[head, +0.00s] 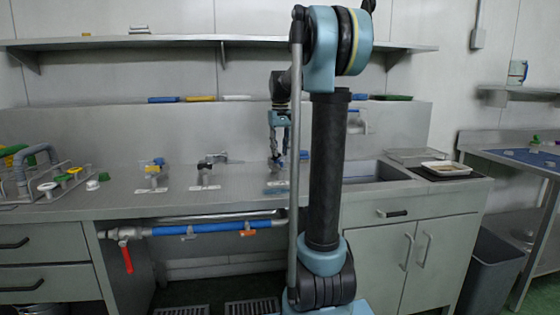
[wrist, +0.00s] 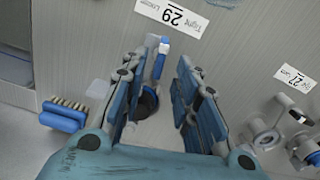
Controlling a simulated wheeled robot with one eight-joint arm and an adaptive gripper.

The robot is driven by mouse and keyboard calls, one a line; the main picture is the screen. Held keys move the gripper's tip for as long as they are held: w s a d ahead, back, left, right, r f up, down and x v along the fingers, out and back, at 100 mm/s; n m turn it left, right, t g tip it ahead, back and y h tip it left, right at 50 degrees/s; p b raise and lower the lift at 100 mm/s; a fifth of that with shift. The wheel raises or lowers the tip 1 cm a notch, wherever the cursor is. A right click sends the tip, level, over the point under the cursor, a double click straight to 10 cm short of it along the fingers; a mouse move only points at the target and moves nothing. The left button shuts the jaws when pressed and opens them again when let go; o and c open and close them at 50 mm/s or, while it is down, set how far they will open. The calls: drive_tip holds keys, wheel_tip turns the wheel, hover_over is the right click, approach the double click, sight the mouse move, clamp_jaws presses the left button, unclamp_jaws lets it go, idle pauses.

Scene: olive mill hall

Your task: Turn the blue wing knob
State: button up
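A blue wing knob (wrist: 160,62) with a pale tip shows between my fingers in the wrist view, beside a dark round part and below a label (wrist: 172,14) reading 29. In the head view my gripper (head: 277,160) points down over the bench and mostly hides this knob. My gripper (wrist: 165,85) is open in the wrist view, one finger on each side of the knob. I cannot tell whether either finger touches it.
A blue brush (wrist: 62,115) lies close to the left finger. A metal fitting (wrist: 265,138) by label 27 (wrist: 294,78) is at the right. A yellow-and-blue fitting (head: 153,170) stands further left on the bench (head: 120,200). A sink (head: 370,172) is at the right.

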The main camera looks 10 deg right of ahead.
sight(280, 164)
drive_tip(key=shift+f, duration=2.1)
clamp_jaws()
drive_tip(key=shift+d, duration=0.1)
